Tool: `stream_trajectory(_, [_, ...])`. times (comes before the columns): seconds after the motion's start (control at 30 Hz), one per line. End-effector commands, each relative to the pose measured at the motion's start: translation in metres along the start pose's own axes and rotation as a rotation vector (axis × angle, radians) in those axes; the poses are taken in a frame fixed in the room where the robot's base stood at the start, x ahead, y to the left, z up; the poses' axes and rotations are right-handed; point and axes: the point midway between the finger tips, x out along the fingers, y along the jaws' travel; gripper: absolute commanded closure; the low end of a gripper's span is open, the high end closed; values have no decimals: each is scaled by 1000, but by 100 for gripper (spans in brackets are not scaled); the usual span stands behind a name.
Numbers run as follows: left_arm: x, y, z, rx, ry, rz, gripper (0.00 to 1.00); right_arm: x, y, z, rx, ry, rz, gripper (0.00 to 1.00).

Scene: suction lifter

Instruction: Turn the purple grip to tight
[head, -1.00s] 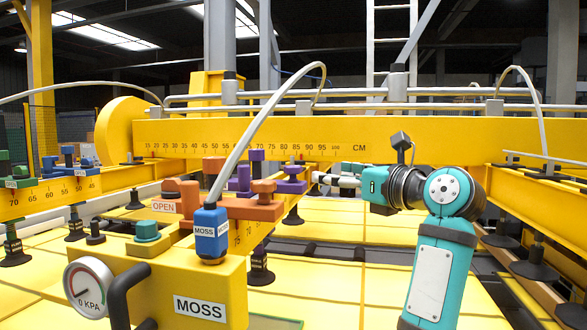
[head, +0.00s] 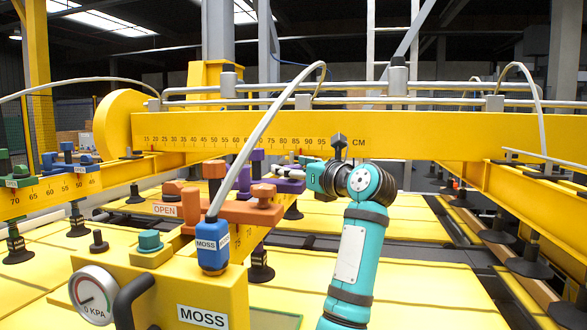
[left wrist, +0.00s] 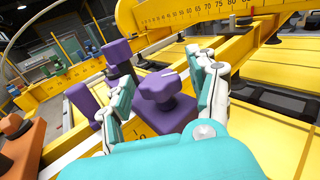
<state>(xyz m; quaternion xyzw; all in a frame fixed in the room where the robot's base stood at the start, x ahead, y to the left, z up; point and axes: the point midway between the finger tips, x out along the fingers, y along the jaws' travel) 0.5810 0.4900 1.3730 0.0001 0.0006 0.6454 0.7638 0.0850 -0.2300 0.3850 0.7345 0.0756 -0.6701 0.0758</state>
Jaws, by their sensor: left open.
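The purple grip (left wrist: 157,86) is a knob with a pale line on its top, standing on a purple block (left wrist: 166,118) in the left wrist view. My left gripper (left wrist: 162,82) is open, with one finger on each side of the grip. I cannot tell whether either finger touches it. In the head view my left gripper (head: 298,164) reaches in leftward over the purple block (head: 286,186) and partly hides it. A taller purple post (left wrist: 117,52) and another purple block (left wrist: 88,98) stand left of the grip. My right gripper is not in view.
An orange clamp (head: 262,209) marked OPEN and a blue MOSS plug (head: 212,242) with a pale hose stand in front. A gauge (head: 92,295) sits at lower left. A yellow beam (head: 440,134) with a scale runs behind. Yellow panels (head: 400,270) lie open at right.

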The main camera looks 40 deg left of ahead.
Motion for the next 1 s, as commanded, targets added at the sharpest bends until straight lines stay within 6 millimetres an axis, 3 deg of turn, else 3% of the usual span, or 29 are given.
stream_trajectory(0.07, [0, 0, 0, 0, 0, 0, 43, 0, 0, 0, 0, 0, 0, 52])
stream_trajectory(0.5, [-1, 0, 0, 1, -1, 0, 98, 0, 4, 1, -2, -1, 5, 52])
stream_trajectory(0.77, [-1, 0, -1, -2, -1, -38, 98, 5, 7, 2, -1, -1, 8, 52])
stream_trajectory(1.0, [-1, 1, -3, -8, 0, -174, 98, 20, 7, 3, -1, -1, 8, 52])
